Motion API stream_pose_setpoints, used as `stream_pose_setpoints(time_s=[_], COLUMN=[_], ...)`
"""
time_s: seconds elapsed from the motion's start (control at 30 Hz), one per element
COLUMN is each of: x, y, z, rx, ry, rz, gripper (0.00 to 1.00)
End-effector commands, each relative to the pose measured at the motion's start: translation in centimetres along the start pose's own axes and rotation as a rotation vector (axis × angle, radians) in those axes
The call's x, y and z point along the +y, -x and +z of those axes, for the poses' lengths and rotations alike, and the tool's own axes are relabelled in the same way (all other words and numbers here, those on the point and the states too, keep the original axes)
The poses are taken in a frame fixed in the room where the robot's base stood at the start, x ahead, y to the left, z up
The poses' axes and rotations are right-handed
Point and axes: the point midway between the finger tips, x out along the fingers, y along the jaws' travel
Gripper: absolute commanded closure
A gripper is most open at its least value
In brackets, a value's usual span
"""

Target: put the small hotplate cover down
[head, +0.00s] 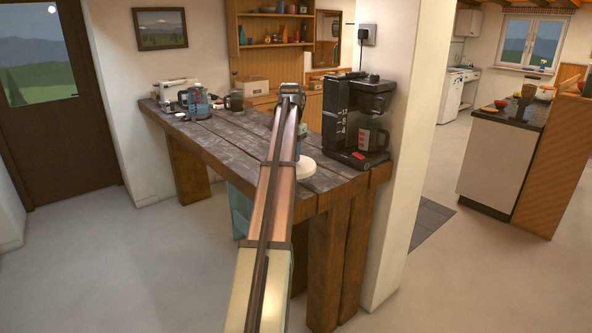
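My arm reaches forward over the dark wooden table (225,138), and my gripper (301,150) points down near the table's right part. Its fingers are mostly hidden behind my arm, so I cannot tell whether it is open or shut. A small white round disc (306,169), which may be the small hotplate cover, shows just below the gripper, partly hidden by my arm. I cannot tell whether it is held or rests on the table.
A black coffee maker (374,95) with a glass jug (372,138) stands right of the gripper. A blue kettle-like appliance (196,103), a dark jug (234,101) and a white appliance (172,88) stand at the table's far left. The planks between look clear.

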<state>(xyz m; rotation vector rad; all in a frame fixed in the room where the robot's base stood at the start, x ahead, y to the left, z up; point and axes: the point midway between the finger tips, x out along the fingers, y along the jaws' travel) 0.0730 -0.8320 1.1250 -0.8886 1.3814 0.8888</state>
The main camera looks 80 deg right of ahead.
Motion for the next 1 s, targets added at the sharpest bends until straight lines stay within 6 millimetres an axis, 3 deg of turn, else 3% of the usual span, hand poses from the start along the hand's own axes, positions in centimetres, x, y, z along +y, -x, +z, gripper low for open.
stream_pose_setpoints(time_s=[0.1, 0.53, 0.97, 1.0], x=[0.0, 0.0, 0.0, -0.1], y=[-1.9, -5.8, -6.4, -6.5], z=[0.1, 0.1, 0.0, 0.0], rx=[-0.001, 0.0, 0.0, 0.0], ry=[0.0, 0.001, 0.001, 0.001], rz=[0.001, 0.0, 0.0, 0.0], gripper=[0.99, 0.99, 0.99, 0.65])
